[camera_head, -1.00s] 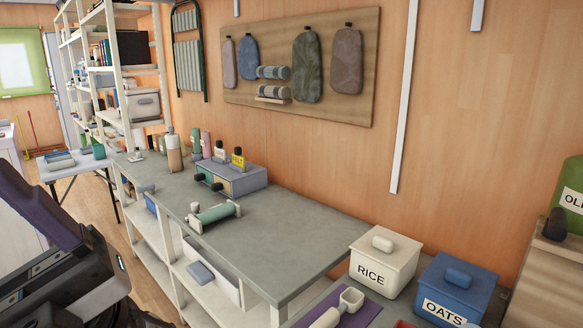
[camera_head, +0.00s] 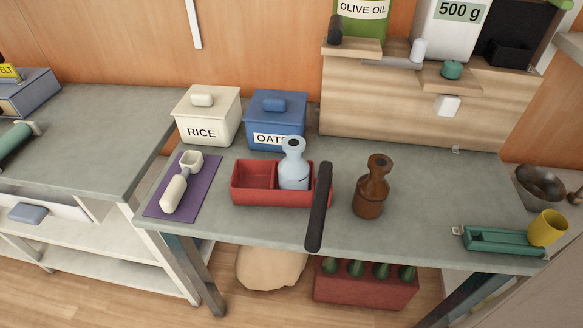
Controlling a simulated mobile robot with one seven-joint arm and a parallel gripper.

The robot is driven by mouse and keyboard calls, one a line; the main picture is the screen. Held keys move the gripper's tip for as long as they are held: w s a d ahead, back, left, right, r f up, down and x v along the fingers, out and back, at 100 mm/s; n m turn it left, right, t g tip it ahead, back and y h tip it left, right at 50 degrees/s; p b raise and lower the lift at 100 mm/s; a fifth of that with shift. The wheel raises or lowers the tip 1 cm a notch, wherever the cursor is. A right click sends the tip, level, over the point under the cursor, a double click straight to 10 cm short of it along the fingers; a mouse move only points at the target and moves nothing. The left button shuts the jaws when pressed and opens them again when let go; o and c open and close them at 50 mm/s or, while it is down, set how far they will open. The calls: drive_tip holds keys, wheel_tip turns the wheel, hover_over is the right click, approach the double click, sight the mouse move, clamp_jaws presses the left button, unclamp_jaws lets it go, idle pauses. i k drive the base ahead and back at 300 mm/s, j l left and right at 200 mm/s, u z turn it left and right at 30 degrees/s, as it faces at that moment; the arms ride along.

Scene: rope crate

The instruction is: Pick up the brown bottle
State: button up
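The brown bottle (camera_head: 371,190) stands upright on the grey counter (camera_head: 425,212), right of the middle in the head view. It has a wide body, a narrow neck and a thick ring-shaped top. It stands apart from the red divided tray to its left, with a black handle between them. My gripper is not visible in the present view.
The red tray (camera_head: 254,195) holds a pale blue bottle (camera_head: 294,170); a black handle (camera_head: 318,208) juts forward at its right. RICE (camera_head: 205,118) and OATS (camera_head: 274,122) canisters stand behind. A green tray (camera_head: 497,240) and yellow cup (camera_head: 548,228) are at right. Counter right of the bottle is clear.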

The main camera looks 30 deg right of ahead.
sight(373, 191)
drive_tip(key=l+z, duration=0.1)
drive_tip(key=z, duration=1.05)
